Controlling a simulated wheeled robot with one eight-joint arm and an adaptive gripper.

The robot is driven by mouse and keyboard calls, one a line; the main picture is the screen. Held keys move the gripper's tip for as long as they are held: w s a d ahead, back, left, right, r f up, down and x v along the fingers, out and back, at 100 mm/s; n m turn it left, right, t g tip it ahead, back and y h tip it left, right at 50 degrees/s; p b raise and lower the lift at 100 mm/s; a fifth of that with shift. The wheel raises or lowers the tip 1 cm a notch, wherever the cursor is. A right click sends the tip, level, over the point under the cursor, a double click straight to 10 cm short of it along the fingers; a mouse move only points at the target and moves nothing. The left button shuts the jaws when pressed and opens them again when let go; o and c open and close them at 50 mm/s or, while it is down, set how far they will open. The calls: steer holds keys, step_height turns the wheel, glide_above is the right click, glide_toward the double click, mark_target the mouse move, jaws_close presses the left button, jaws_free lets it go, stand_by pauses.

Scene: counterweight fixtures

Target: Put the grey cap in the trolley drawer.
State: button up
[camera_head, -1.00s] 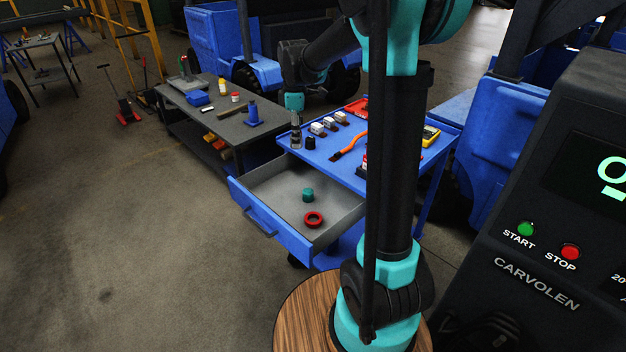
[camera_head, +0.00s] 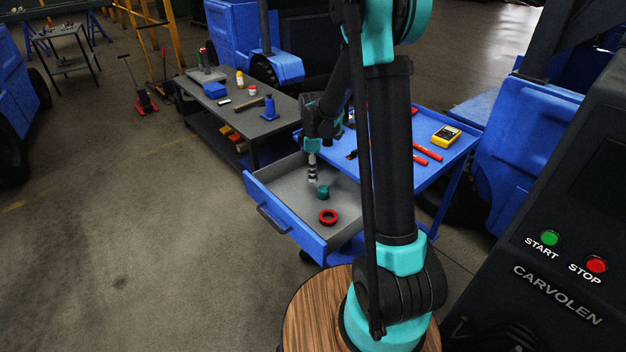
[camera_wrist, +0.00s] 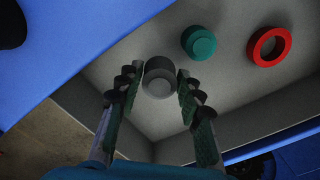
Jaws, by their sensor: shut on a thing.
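My gripper (camera_head: 312,181) is over the open trolley drawer (camera_head: 296,230). In the wrist view my gripper (camera_wrist: 158,88) is shut on the grey cap (camera_wrist: 159,78), which sits between its fingertips. The drawer's grey floor (camera_wrist: 225,85) shows beneath the cap; I cannot tell whether the cap touches it. In the head view the cap is too small to make out clearly at the fingertips.
In the drawer lie a teal cap (camera_wrist: 199,42) and a red ring (camera_wrist: 269,46), both to the right of the grey cap in the wrist view. The blue trolley top (camera_head: 440,160) holds a yellow meter (camera_head: 446,134) and red tools. A dark bench (camera_head: 262,125) stands behind.

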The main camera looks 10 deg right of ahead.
mark_target(313, 188)
steer(key=shift+f, duration=1.9)
steer(key=shift+f, duration=0.1)
steer(key=o, duration=0.7)
steer(key=shift+o, duration=0.2)
